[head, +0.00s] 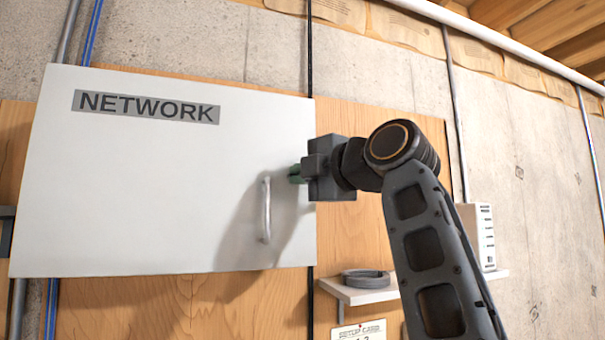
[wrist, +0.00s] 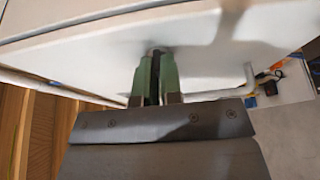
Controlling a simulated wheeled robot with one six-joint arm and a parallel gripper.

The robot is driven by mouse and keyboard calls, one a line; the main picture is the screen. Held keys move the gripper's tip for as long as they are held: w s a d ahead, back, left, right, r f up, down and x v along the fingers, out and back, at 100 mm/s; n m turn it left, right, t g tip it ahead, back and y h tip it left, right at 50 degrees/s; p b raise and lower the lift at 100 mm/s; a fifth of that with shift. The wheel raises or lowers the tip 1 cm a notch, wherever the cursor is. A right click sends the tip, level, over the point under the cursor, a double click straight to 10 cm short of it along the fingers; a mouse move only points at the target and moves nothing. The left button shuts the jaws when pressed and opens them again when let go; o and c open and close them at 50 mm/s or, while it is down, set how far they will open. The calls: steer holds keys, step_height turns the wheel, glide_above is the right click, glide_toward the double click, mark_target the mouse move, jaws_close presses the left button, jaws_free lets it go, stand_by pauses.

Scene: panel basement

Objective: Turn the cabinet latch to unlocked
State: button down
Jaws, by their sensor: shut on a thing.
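The white cabinet door (head: 160,190) marked NETWORK is closed against the wood panel in the head view. Its light grey bar handle (head: 266,210) stands upright near the right edge. My gripper (head: 294,175) is at the door's right side, just above and right of the handle. In the wrist view its green fingers (wrist: 155,75) are close together at the door face, shut on the small dark latch (wrist: 156,51). Most of the latch is hidden between the fingers, so its turn position cannot be told. In the head view the gripper hides it.
A small white shelf (head: 356,293) with a grey cable coil (head: 366,279) is below right of the cabinet. A white box (head: 485,236) stands behind my arm. A card (head: 358,332) hangs below the shelf. Bare wall lies at far right.

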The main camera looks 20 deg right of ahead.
steer(key=c, duration=1.3)
jaws_free()
steer(key=shift+d, duration=0.1)
steer(key=shift+s, duration=0.1)
steer(key=b+v, duration=0.1)
steer(key=v, duration=1.2)
steer(key=shift+s+b, duration=0.25)
steer(key=shift+b, duration=0.15)
